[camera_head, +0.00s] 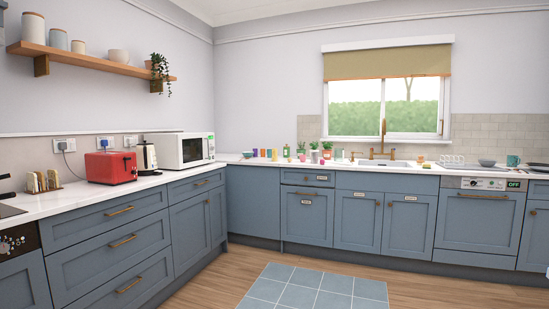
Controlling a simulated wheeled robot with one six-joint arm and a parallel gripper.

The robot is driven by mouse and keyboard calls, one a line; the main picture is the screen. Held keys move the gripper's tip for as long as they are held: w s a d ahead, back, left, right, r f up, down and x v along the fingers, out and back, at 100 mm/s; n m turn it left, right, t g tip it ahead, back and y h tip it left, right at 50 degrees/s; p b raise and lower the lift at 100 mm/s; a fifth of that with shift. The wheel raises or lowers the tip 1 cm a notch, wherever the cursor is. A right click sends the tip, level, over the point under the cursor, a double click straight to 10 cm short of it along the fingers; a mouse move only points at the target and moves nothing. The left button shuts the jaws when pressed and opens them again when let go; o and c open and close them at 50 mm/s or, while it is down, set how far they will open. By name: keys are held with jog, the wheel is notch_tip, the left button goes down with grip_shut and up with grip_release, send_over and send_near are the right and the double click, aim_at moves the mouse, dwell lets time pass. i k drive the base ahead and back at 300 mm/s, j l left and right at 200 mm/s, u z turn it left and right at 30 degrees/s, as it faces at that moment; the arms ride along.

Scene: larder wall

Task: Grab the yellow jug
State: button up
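A row of small coloured cups or jugs stands on the white counter (232,158) near the back corner, left of and below the window. My gripper is not in view.
Blue cabinets (105,248) run along the left and back walls under the counter. A red toaster (111,167), a kettle (147,157) and a white microwave (181,150) stand on the left counter. The wooden floor with a blue tiled mat (315,288) is clear.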

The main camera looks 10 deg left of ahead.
aim_at(274, 157)
jog(key=u, duration=0.25)
jog(key=i, duration=3.4)
jog(key=i+j, duration=0.1)
jog(key=i, duration=3.25)
jog(key=l+z, duration=0.05)
